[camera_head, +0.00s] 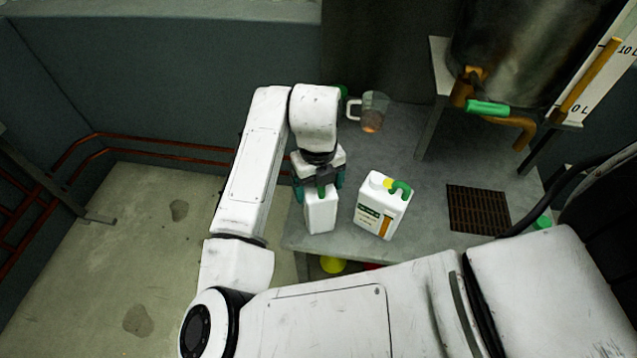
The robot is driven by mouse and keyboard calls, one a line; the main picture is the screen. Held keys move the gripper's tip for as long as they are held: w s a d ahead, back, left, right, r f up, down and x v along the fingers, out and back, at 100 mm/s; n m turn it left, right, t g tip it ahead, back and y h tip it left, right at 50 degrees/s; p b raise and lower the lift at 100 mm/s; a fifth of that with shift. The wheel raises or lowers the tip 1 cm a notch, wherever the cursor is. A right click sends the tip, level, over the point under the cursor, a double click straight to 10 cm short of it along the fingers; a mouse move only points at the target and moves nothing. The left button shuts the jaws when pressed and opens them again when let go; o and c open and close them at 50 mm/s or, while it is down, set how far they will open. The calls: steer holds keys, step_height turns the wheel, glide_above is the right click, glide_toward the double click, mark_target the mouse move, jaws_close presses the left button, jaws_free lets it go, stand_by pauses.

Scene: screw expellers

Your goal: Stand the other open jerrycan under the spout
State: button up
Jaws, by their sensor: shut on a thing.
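My gripper (320,187) points down over the left part of the grey bench, shut on a white jerrycan (320,215). The gripper hides this can's top, so I cannot tell whether it is open, or whether it touches the bench. A second white jerrycan (380,212) with a green handle, a yellow patch on top and a green and orange label stands just right of it, apart from it. The brass spout (525,133) with a green lever (488,108) comes from the metal tank (520,55) at the upper right. No jerrycan is under it.
A dark grate (477,209) is set in the bench (430,195) below the spout. A clear jug (374,112) with amber liquid stands at the back, behind the cans. A tank stand leg (431,128) rises between jug and spout. The bench between the second can and the grate is clear.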

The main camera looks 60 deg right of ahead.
steer(key=shift+f, duration=0.1)
steer(key=o, duration=1.7)
steer(key=shift+o, duration=0.2)
step_height(320, 180, up, 12)
steer(key=shift+a+r, duration=0.1)
steer(key=shift+r, duration=0.05)
